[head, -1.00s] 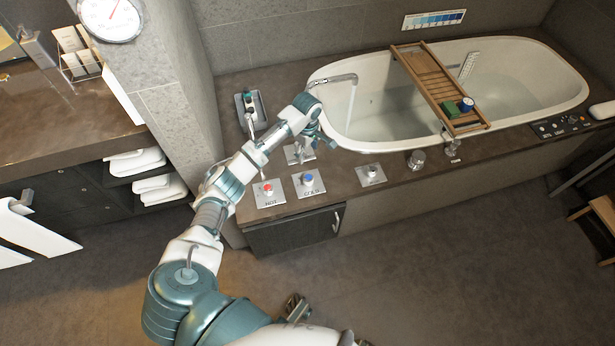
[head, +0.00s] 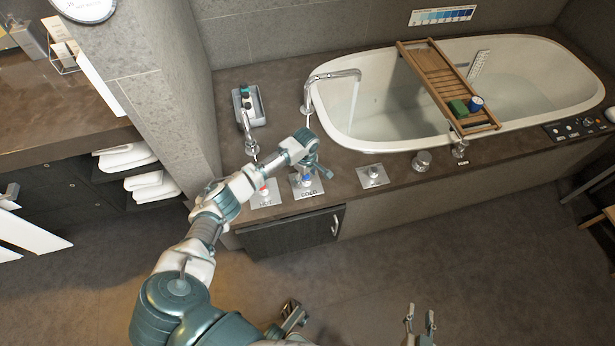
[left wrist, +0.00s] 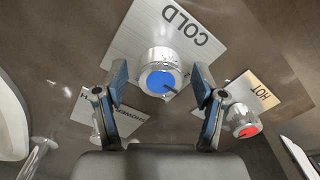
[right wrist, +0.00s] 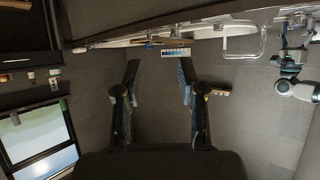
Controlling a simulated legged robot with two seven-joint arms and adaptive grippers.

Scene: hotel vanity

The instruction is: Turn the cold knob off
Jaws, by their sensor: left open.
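The cold knob (left wrist: 160,72) is a silver cylinder with a blue cap and a small dark pointer, on a square plate marked COLD (left wrist: 142,32). In the head view the COLD plate (head: 307,192) shows at the deck's front, with the knob partly hidden by my left gripper (head: 314,168). In the left wrist view my left gripper (left wrist: 161,82) is open, its fingers on either side of the knob; I cannot tell whether they touch it. A thin stream of water (head: 355,92) falls from the tub spout (head: 335,75). My right gripper (head: 420,318) is open and empty, low before the vanity.
The red-capped hot knob (left wrist: 243,122) stands close beside the cold one. The shower plate (left wrist: 118,118) is on the other side. Another plated knob (head: 373,175) lies to the right. The bathtub (head: 400,140) and wooden tray (head: 440,85) are behind. The floor in front is clear.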

